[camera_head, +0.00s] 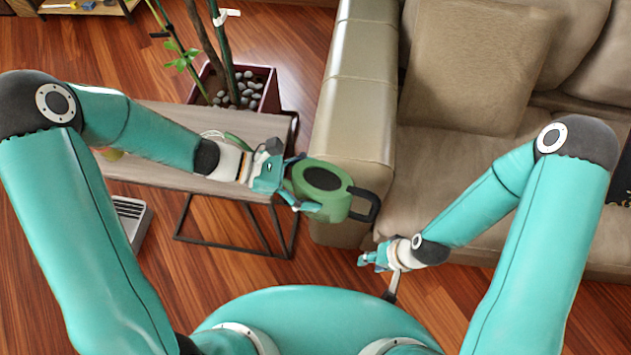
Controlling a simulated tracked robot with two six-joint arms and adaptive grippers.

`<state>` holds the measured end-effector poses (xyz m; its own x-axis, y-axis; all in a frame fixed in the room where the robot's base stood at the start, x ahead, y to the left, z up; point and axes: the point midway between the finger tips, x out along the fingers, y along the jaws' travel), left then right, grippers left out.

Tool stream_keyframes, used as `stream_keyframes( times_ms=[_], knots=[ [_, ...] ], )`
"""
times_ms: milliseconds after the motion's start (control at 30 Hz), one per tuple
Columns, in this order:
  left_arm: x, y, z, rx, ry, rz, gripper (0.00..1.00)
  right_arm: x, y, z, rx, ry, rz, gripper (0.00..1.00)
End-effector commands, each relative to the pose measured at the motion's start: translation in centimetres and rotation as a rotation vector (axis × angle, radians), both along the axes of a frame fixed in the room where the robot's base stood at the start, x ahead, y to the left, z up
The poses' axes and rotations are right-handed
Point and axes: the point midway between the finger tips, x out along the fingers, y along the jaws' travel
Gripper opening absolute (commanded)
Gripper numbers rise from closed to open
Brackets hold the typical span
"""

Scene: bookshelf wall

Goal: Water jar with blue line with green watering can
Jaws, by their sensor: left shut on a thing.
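The green watering can (334,203) has a dark round top and a black handle at its right. My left gripper (289,184) is shut on the can's left side and holds it in front of the sofa arm, by the right end of the low table (165,178). My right gripper (368,259) is empty, low in front of the sofa; its finger gap is too small to tell. I cannot make out a jar with a blue line. A small yellowish and reddish thing (112,154) on the table is mostly hidden behind my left arm.
A beige sofa (350,100) with cushions fills the right side. A dark red planter (270,92) with pebbles and tall stems stands behind the table. A grey vented box (133,219) is on the wooden floor at the left. Open floor shows below the table.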

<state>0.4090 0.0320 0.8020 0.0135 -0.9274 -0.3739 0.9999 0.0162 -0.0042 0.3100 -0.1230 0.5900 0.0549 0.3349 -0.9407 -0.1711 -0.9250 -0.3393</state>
Motion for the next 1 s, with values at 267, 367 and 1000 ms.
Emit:
stream_keyframes(
  times_ms=[267,367,1000],
  knots=[
    [0.8,1.8,-1.1,-0.049,0.017,0.003,0.45,0.0,0.0,-0.9,0.000,0.000,0.000,0.40],
    [1.1,2.6,-1.6,-0.070,0.024,0.002,0.45,0.0,0.0,-1.3,0.000,0.000,0.000,0.40],
    [1.4,3.8,-2.4,-0.182,0.068,-0.001,0.45,0.0,0.0,-2.6,0.000,0.000,0.000,0.40]
  ],
)
